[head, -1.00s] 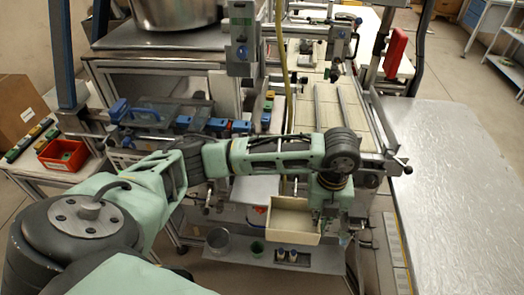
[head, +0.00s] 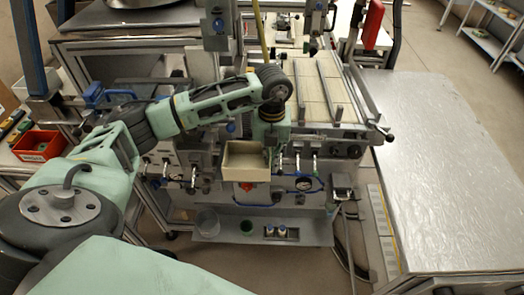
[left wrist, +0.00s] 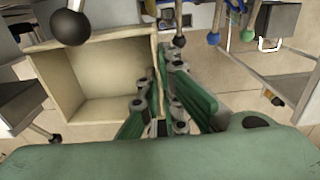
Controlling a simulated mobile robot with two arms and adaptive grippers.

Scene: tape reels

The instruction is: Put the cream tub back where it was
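The cream tub (head: 246,160) is an open, rectangular box held in the air in front of the machine in the head view. My left gripper (head: 271,150) is at its right side, partly hidden. In the left wrist view the tub (left wrist: 95,75) looks empty, and the green fingers of the left gripper (left wrist: 160,100) are closed around its right wall. My right gripper is in neither view.
A red bin (head: 38,146) is at the left. A bare metal table (head: 450,180) is at the right.

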